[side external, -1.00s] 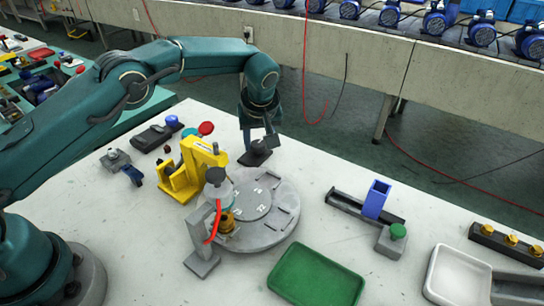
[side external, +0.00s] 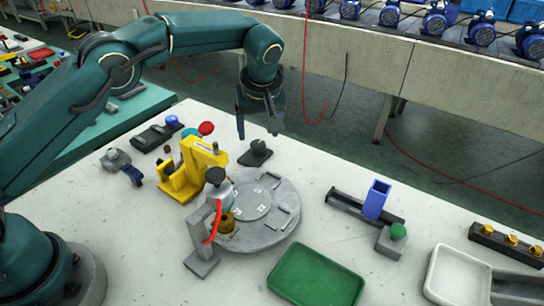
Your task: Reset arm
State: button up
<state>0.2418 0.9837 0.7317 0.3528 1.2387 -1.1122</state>
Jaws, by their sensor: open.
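My gripper (side external: 259,132) hangs pointing down above the back edge of the white table (side external: 320,165). Its two dark fingers are apart, and nothing shows between them. Below it, a small dark block with a rounded top (side external: 256,153) sits on the table, apart from the fingers.
A grey round turntable (side external: 270,225) stands in front, with a yellow fixture (side external: 180,178) to its left. A green tray (side external: 315,277), a blue upright holder (side external: 376,198) and a white tray (side external: 456,277) lie to the right. Blue pumps (side external: 436,22) line the back conveyor.

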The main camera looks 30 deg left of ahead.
notch_tip(320, 180, up, 10)
jog(key=a+f+t, duration=0.1)
jog(key=a+t, duration=0.1)
jog(key=s+a+r+h, duration=0.1)
jog(key=s+a+r, duration=0.2)
jog(key=s+r, duration=0.65)
jog(key=s+d+f+m+h, duration=0.1)
jog(key=s+f+m, duration=0.3)
jog(key=s, duration=0.5)
jog(key=s+f+m+h, duration=0.1)
jog(key=s+f+m, duration=0.4)
jog(key=s, duration=0.3)
jog(key=shift+s+d+f, duration=0.15)
jog(key=shift+s+d, duration=0.25)
